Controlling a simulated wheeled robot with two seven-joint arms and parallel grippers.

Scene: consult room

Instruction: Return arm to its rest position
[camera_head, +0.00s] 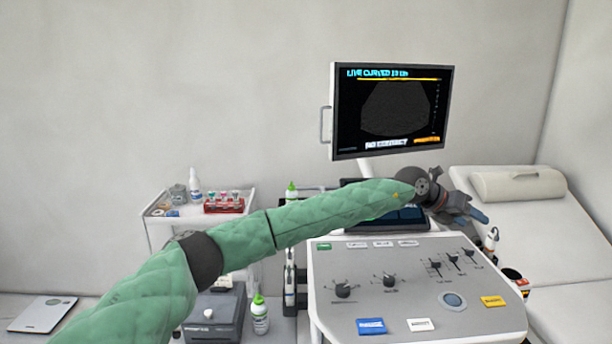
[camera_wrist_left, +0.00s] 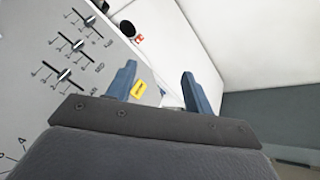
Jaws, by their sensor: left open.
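My left arm, in a green quilted sleeve, reaches in from the lower left of the head view and stretches across to the right, over the far part of the ultrasound console (camera_head: 410,300). My left gripper (camera_head: 478,216) is at its end, beside the console's right edge near the exam bed. In the left wrist view the two blue fingers of the gripper (camera_wrist_left: 158,88) stand apart with nothing held between them. The console's sliders (camera_wrist_left: 75,45) are to their left. My right gripper is not in view.
A monitor (camera_head: 392,110) stands above the console. A white exam bed (camera_head: 540,235) with a pillow (camera_head: 518,183) is at the right. A side cart (camera_head: 165,222) holds bottles and a red tube rack (camera_head: 224,205). A probe (camera_head: 491,240) stands at the console's right side.

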